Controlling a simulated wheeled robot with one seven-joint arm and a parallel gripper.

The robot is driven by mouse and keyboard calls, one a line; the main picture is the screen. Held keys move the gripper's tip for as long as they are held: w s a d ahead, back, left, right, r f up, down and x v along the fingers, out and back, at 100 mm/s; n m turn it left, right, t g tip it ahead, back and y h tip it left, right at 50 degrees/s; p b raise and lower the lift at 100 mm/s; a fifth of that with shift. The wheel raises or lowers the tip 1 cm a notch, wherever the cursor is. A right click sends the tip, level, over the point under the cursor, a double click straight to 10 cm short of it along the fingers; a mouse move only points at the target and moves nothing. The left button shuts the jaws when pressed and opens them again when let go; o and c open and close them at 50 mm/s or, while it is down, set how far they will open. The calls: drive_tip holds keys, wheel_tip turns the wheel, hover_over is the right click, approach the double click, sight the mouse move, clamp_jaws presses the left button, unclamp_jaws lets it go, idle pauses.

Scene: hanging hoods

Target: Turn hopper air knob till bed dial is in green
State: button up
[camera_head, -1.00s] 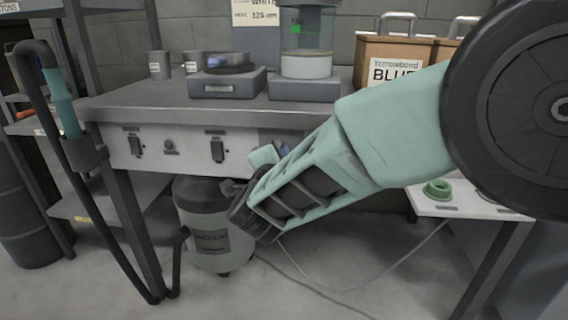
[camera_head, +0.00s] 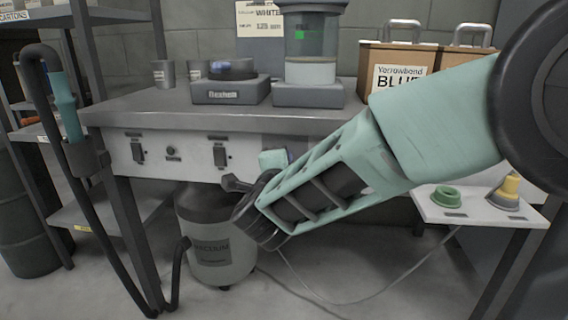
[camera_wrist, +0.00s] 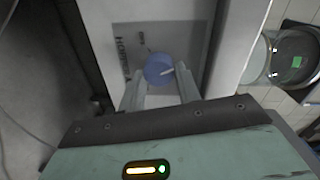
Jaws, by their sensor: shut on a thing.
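In the wrist view, the round blue knob (camera_wrist: 158,69) with a pale pointer line sits on a grey plate (camera_wrist: 196,42) lettered "HOPPER", the rest of the label cut off by my view. My gripper (camera_wrist: 158,84) has one pale finger on each side of the knob and is shut on it. The pointer line points toward the right. In the head view, my gripper is at the front panel (camera_head: 185,172) of the workbench, and my wrist mostly hides the knob there. A clear hopper cylinder (camera_head: 311,40) with white powder and a green mark stands above. I cannot make out the bed dial.
The bench (camera_head: 150,105) carries a black-topped unit (camera_head: 230,90) and grey cups (camera_head: 164,74). A vacuum canister (camera_head: 215,240) stands below. A black hose (camera_head: 103,220) hangs at left. A side table (camera_head: 440,208) at right holds a green ring (camera_head: 445,195) and yellow cone (camera_head: 509,188).

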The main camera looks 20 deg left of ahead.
drive_tip(key=o, duration=1)
drive_tip(key=p+v, duration=0.4)
drive_tip(key=v, duration=1.3)
drive_tip(key=shift+s, duration=0.2)
